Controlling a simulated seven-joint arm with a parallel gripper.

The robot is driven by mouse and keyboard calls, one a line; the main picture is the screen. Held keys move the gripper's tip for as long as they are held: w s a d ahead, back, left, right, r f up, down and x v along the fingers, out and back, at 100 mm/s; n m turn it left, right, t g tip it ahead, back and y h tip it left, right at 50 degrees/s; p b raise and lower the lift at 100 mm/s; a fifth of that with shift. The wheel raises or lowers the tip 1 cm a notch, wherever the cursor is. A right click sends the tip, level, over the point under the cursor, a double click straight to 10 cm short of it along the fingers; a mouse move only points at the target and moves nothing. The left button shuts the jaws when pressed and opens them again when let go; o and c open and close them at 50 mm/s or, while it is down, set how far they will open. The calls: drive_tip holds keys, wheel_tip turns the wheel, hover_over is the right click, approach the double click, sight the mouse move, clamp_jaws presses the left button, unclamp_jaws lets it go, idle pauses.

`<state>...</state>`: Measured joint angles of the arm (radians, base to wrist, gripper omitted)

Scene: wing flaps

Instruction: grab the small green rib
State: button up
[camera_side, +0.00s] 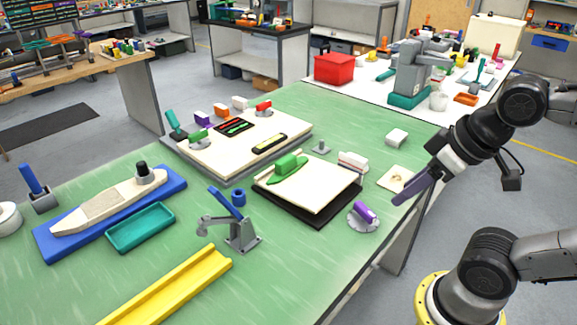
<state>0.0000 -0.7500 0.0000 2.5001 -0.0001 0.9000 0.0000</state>
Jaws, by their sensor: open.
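A green piece (287,169) lies on the cream board (325,190) near the middle of the table; it looks like a flat, pointed rib with a raised green block on it. A second, smaller green piece (197,138) sits on the left of the larger cream panel (250,145). I cannot tell for certain which is the small green rib. My gripper (405,195) has long purple-grey fingers. It is open and empty at the table's right edge, to the right of the cream board and apart from both green pieces. The gap between its fingers is hard to see.
A purple-topped round fixture (363,217) and a small cream plate (397,178) lie near my gripper. A blue and grey clamp (238,222), teal tray (140,227), boat-shaped part (110,200) and yellow channel (170,290) are at left. The table's front right is clear.

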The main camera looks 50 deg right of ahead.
idle(0.4)
drive_tip(key=shift+c, duration=0.8)
